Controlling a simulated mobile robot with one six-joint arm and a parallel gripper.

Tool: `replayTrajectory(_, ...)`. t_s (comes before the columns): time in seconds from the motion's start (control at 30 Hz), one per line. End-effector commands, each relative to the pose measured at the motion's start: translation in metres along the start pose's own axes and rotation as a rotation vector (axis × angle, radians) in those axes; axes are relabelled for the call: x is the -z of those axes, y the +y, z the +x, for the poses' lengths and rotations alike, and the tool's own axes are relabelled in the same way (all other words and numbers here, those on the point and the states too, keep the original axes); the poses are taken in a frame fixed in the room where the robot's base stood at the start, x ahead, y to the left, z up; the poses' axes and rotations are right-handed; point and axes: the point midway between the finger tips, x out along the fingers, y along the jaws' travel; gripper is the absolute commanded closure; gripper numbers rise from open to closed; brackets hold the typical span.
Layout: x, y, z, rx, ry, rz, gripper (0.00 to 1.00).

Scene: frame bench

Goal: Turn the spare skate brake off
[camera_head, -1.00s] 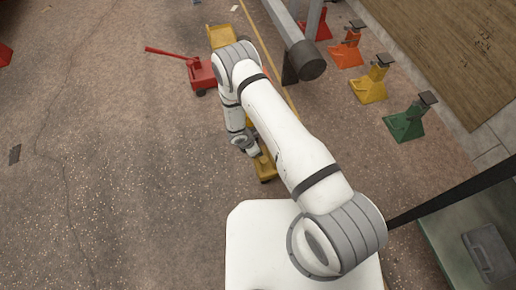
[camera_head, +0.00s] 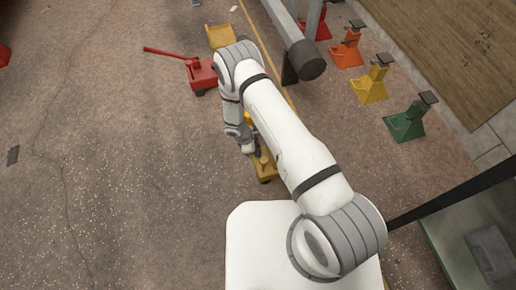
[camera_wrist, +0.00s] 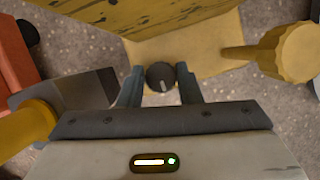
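A dark round knob (camera_wrist: 160,76) with a pale pointer mark sits on a yellow skate (camera_wrist: 205,55) in the wrist view. The pointer lies nearly along the picture's vertical. My gripper (camera_wrist: 160,78) has one finger on each side of the knob, with what look like narrow gaps, so it appears open around it. Contact is hard to judge. In the head view my gripper (camera_head: 249,147) is low beside the yellow skate (camera_head: 266,170), which my arm partly covers. The knob cannot be made out there.
A yellow post with a round knob (camera_wrist: 290,52) stands close at right in the wrist view, and a yellow cylinder (camera_wrist: 25,125) at left. A red jack (camera_head: 203,73) lies beyond my arm. Several coloured stands (camera_head: 370,88) line the right.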

Motion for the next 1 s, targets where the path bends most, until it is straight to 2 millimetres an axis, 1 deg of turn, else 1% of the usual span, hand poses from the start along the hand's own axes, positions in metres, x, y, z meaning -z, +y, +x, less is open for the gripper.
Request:
replayTrajectory(0.03, 0.002, 0.005, -0.003, -0.011, 0.008, 0.003, 0.66)
replayTrajectory(0.2, 0.002, 0.004, -0.002, -0.008, 0.006, 0.001, 0.52)
replayTrajectory(0.27, 0.002, 0.003, -0.002, -0.007, 0.005, 0.001, 0.48)
replayTrajectory(0.47, 0.001, 0.002, -0.002, -0.004, 0.003, 0.000, 0.48)
replayTrajectory(0.53, 0.001, 0.002, -0.005, -0.004, 0.003, 0.000, 0.48)
replayTrajectory(0.67, 0.000, 0.002, -0.022, -0.005, 0.003, 0.000, 0.48)
replayTrajectory(0.8, 0.000, 0.003, -0.048, -0.006, 0.003, 0.000, 0.48)
replayTrajectory(0.9, 0.000, 0.003, -0.063, -0.006, 0.004, 0.001, 0.48)
replayTrajectory(1.0, 0.001, 0.004, -0.074, -0.006, 0.004, -0.001, 0.48)
